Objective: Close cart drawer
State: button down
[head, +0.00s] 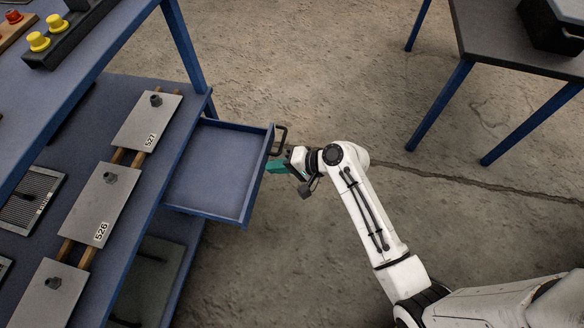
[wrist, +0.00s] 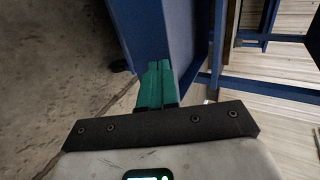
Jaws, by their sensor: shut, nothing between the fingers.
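The blue cart drawer (head: 213,172) is pulled out to the right from the blue cart (head: 119,210) in the head view. It is empty, and a dark handle (head: 280,140) sticks out from its front panel. My gripper (head: 272,167) is at the drawer's front panel, a little below the handle in the picture. Its green fingers (wrist: 155,84) are shut with nothing between them. In the wrist view the fingertips are right by the blue drawer front (wrist: 150,30); I cannot tell whether they touch it.
Metal plates with knobs, marked 527 (head: 147,121) and 526 (head: 101,203), lie on the cart shelf. An upper shelf holds yellow buttons (head: 39,41). A dark table (head: 520,40) with blue legs stands at the upper right. The concrete floor between is clear.

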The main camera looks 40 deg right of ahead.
jog(key=shift+w+a, duration=0.4)
jog(key=shift+w, duration=0.1)
jog(key=shift+w+a, duration=0.15)
jog(key=shift+w, duration=0.1)
jog(key=b, duration=0.1)
send_over(202, 163)
jog(key=s, duration=0.1)
jog(key=shift+d, duration=0.35)
jog(key=shift+w+a, duration=0.3)
jog(key=shift+w, duration=0.1)
jog(key=shift+r, duration=0.1)
jog(key=shift+w+r, duration=0.1)
